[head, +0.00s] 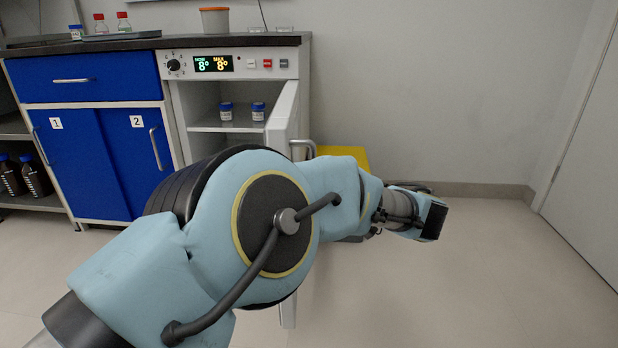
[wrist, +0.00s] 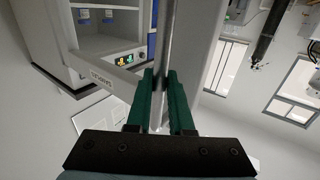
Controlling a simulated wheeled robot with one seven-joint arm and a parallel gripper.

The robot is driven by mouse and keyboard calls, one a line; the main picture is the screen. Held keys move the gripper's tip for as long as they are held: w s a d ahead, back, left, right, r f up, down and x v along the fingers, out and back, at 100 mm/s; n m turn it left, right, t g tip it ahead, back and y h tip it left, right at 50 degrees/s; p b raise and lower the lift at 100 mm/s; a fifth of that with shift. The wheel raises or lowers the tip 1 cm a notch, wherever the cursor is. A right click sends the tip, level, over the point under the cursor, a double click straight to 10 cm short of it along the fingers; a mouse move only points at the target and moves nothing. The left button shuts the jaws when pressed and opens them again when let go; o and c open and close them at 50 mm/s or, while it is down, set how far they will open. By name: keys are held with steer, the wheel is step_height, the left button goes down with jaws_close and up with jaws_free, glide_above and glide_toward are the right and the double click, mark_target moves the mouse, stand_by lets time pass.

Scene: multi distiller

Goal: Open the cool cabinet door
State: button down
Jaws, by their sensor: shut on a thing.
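The cool cabinet (head: 240,88) stands at the back under the dark worktop. Its white door (head: 284,112) is swung well open, edge towards me, with a metal handle (head: 303,147) on its right face. The interior is visible, with blue-capped jars on a shelf. In the wrist view, my gripper (wrist: 160,75) has its green fingers on both sides of a grey upright part of the door (wrist: 203,38). My arm hides the lower door and the fingers in the head view.
Blue cabinet doors (head: 95,165) and a drawer (head: 85,78) are left of the cool cabinet. A yellow object (head: 343,156) is on the floor behind the door. The floor to the right (head: 500,270) is clear up to the wall.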

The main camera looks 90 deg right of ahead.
steer(key=shift+w+d+r, duration=0.1)
steer(key=shift+d+r, duration=0.05)
steer(key=c, duration=0.8)
jaws_free()
steer(key=p+v, duration=0.1)
steer(key=v, duration=1)
steer(key=shift+p, duration=0.4)
